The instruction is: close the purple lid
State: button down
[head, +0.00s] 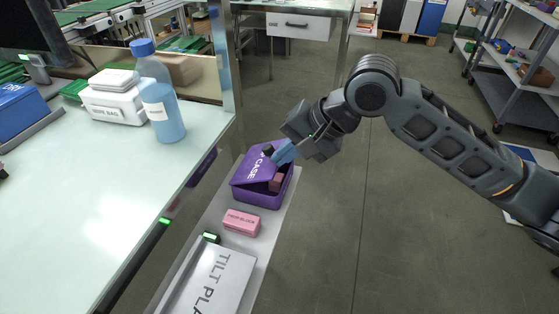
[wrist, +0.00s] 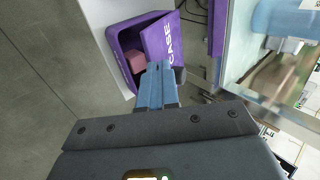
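The purple case (head: 262,197) stands on a narrow grey shelf beside the bench. It also shows in the wrist view (wrist: 122,62). Its purple lid (head: 256,166), marked CASE, is tilted up, leaving a gap on the right side in the head view. A reddish-pink block (head: 276,182) lies inside the case. In the wrist view the lid (wrist: 162,38) slants across the right of the opening. My gripper (head: 280,154) has its blue fingers together, with nothing seen between them. The fingertips (wrist: 160,68) are at the lid's edge; I cannot tell whether they touch.
A pink block (head: 242,222) and a grey tilt plate (head: 215,278) lie on the shelf in front of the case. The bench (head: 105,195) at left bears a blue bottle (head: 163,112) and a white box (head: 115,105). Open floor lies to the right.

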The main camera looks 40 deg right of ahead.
jog(key=f+b, duration=0.1)
jog(key=b, duration=0.1)
jog(key=f+t+y+b, duration=0.1)
jog(key=b, duration=0.1)
jog(key=s+f+b, duration=0.1)
jog(key=shift+s+d+f+t+b, duration=0.1)
jog(key=shift+d+f+t+b, duration=0.15)
jog(key=shift+d+t+b, duration=0.15)
jog(key=b, duration=0.2)
jog(key=f+t+y+b, duration=0.1)
jog(key=b, duration=0.1)
jog(key=f+t+b, duration=0.1)
jog(key=b, duration=0.1)
jog(key=shift+s+d+y+b, duration=0.25)
jog(key=shift+s+y+b, duration=0.05)
jog(key=shift+s+y, duration=0.1)
jog(key=shift+r, duration=0.1)
